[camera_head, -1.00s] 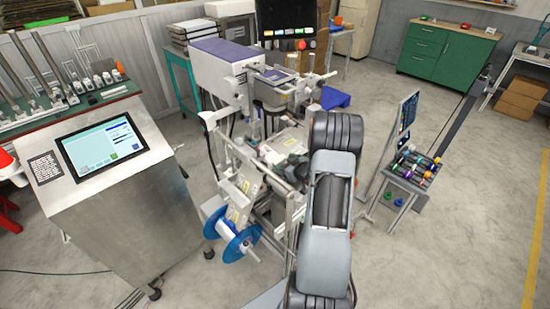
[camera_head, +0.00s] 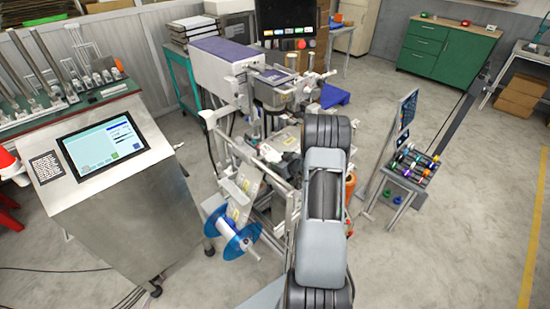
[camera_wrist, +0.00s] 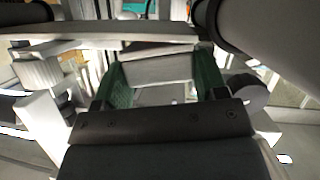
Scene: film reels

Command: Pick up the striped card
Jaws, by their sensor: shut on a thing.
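My gripper (camera_wrist: 160,64) shows in the wrist view with two green-lined fingers standing apart. A pale grey, flat-faced piece (camera_wrist: 158,72) lies between the fingers, and they are shut on it. I cannot tell from its visible face whether it is the striped card; no stripes show on it. In the head view my arm hides the gripper. A white card with rows of dark marks (camera_head: 46,166) lies on the sloping console face, left of the screen; I cannot tell whether these are stripes.
The film machine (camera_head: 222,70) stands close to my arm, with a blue-flanged reel (camera_head: 240,243) low at its front. The metal console (camera_head: 135,195) stands at left. A small rack of coloured items (camera_head: 413,165) is at right.

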